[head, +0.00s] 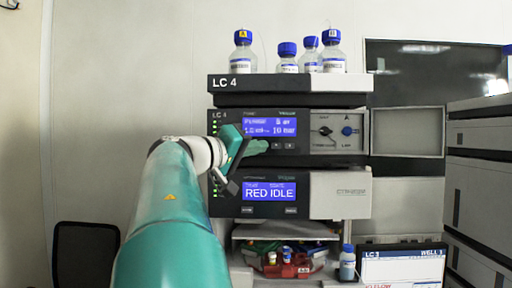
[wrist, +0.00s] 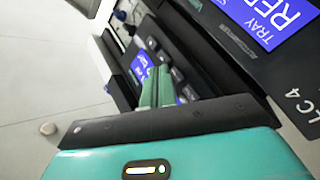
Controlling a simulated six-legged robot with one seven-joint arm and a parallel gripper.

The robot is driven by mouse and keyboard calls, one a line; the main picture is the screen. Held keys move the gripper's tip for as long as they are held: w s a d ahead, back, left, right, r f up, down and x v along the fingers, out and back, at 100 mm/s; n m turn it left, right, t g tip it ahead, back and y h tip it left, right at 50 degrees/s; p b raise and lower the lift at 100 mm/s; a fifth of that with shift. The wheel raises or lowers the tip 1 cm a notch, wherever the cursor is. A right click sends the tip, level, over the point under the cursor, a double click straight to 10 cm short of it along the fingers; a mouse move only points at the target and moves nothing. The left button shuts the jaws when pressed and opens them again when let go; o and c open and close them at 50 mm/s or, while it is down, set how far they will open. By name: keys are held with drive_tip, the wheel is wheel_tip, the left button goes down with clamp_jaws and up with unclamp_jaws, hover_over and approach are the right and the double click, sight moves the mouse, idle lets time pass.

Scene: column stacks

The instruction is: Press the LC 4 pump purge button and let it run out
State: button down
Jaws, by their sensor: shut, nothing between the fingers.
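The LC 4 pump (head: 295,119) is the upper dark module of the stack, with a lit blue display (head: 270,127) whose lower line ends in "10 bar"; the upper line is hard to read. Small buttons (head: 283,146) sit in a row under the display, and the left part of that row is hidden by my gripper (head: 261,147). My gripper is shut and empty, its green fingertips at the button row. In the wrist view my gripper (wrist: 157,75) points at the pump panel, with buttons (wrist: 165,57) beside the fingers. I cannot tell whether the tips touch a button or which one.
Below the pump is a module (head: 340,194) whose display reads "RED IDLE". Capped bottles (head: 243,55) stand on the LC 4 top tray (head: 290,83). A small bottle (head: 347,264) and an LC 3 screen (head: 402,265) are lower right. Other instruments stand at the right edge.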

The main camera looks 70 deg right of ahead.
drive_tip(key=a, duration=0.2)
drive_tip(key=s+a, duration=0.1)
drive_tip(key=a, duration=0.1)
drive_tip(key=shift+a, duration=0.15)
drive_tip(key=shift+w, duration=0.1)
idle(0.8)
drive_tip(key=w+a+f+n+t+y, duration=0.2)
drive_tip(key=w+a+f+n+t, duration=0.15)
drive_tip(key=w+a+f, duration=0.35)
drive_tip(key=w+a+f+n+t+y, duration=0.1)
drive_tip(key=w+a+f+n+t, duration=0.25)
drive_tip(key=f, duration=0.55)
drive_tip(key=w+a+f+n+t+y, duration=0.2)
drive_tip(key=w+a+f+t, duration=0.3)
drive_tip(key=w+f, duration=0.15)
drive_tip(key=a+f+n+t+y, duration=0.2)
drive_tip(key=a+f+y, duration=0.3)
drive_tip(key=a+f, duration=0.5)
drive_tip(key=a+f+n+t+y, duration=0.1)
drive_tip(key=a+f+n+y, duration=0.2)
drive_tip(key=a+f, duration=0.8)
drive_tip(key=a+y, duration=0.2)
drive_tip(key=a, duration=0.6)
drive_tip(key=shift+w+n+t+y, duration=0.15)
drive_tip(key=shift+n+t+y, duration=0.25)
drive_tip(key=shift+w+d, duration=0.1)
